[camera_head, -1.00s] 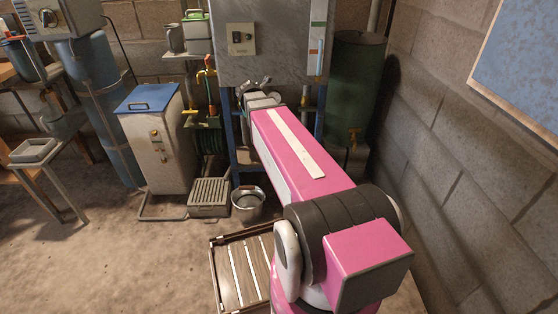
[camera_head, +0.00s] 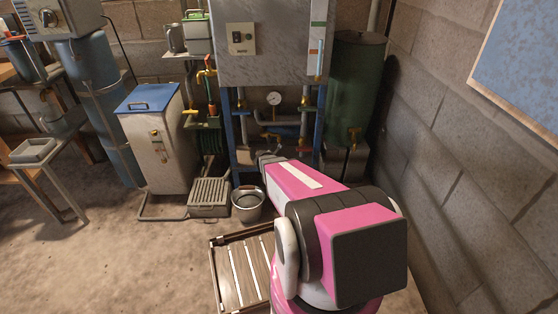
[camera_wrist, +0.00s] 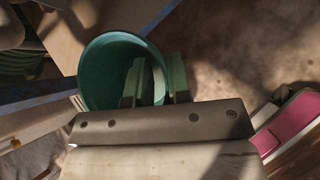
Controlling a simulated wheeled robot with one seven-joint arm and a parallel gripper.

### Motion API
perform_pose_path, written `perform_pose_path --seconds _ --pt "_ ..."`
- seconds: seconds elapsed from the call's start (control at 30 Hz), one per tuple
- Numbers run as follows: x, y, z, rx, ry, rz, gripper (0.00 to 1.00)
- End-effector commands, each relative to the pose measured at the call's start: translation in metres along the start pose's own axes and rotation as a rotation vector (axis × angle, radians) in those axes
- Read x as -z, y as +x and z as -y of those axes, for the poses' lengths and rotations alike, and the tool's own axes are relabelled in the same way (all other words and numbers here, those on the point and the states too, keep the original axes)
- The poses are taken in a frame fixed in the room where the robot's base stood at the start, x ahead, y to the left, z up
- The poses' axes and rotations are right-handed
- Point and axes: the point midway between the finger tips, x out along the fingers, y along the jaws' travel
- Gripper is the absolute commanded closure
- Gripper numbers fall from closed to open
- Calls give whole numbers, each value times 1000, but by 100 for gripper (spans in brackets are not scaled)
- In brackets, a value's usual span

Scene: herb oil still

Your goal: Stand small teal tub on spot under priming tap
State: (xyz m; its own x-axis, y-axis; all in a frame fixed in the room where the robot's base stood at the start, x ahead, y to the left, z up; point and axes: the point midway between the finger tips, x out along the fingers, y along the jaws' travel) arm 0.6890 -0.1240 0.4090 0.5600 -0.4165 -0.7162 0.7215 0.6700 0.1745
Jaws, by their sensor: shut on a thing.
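The teal tub (camera_wrist: 98,65) is in the wrist view, seen from above with its round mouth facing the camera. My gripper (camera_wrist: 157,78) is shut on the tub's right wall, with one finger inside the mouth and the other outside. In the head view my forearm reaches low toward the blue-framed stand; the tub and fingertips are hidden there. Behind the arm, pipes with red-handled valves (camera_head: 303,151) and a round gauge (camera_head: 274,99) run under the grey cabinet. I cannot tell which tap is the priming tap, and the spot does not show.
A metal bucket (camera_head: 247,211) stands left of my arm, beside a grey slatted crate (camera_head: 209,203). A wooden slatted pallet (camera_head: 222,269) lies in front. A green tank (camera_head: 355,85) with a brass tap stands at right by the wall. Floor at left front is clear.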

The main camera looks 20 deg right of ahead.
Motion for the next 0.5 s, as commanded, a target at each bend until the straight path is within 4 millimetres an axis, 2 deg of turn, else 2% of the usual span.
perform_pose_path --seconds 0.1,0.27,0.37,0.5 --pt "21 16 12 1 -1 -2 100" --pt "34 26 21 0 0 -1 100" --pt "32 34 20 0 2 0 100" --pt "14 54 15 0 4 0 100"
